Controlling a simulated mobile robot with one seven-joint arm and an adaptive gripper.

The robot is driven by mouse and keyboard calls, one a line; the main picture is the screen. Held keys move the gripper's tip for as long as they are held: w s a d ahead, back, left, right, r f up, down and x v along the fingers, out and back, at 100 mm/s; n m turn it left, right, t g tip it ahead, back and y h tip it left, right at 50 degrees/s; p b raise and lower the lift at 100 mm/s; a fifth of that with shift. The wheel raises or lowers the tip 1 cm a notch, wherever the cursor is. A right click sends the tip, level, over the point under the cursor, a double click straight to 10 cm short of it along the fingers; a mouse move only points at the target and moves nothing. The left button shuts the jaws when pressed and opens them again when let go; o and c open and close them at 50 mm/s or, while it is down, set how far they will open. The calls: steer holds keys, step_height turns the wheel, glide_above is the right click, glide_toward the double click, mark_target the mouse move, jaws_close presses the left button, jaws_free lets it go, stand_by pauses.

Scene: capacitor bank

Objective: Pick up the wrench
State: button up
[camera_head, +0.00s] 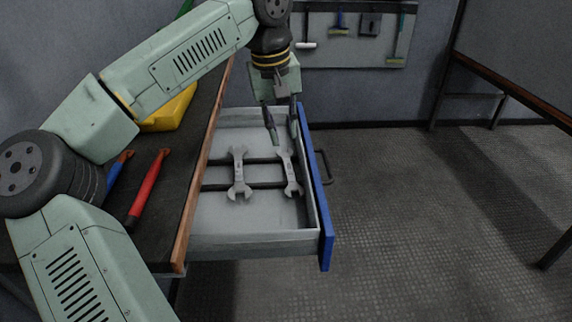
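Two grey wrenches lie in the open drawer (215,240). One wrench (239,175) lies near the drawer's middle, across two dark bars. The other wrench (289,175) lies to its right, close to the blue drawer front (318,190). My gripper (283,141) points down into the drawer at the far end of the right wrench. Its two dark fingers are apart, one to each side of that wrench's upper end. I cannot tell whether they touch it.
The workbench (160,215) left of the drawer holds a red-handled tool (148,188), a blue-handled tool (117,172) and a yellow case (172,112). A tool board (350,50) hangs on the back wall. The floor at right is clear up to a table (515,85).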

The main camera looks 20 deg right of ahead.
mark_target(289, 169)
steer(key=f, duration=0.3)
steer(key=d+f+p, duration=0.1)
steer(key=f, duration=0.5)
steer(key=shift+w+d+f, duration=0.2)
steer(key=shift+c, duration=0.5)
jaws_close()
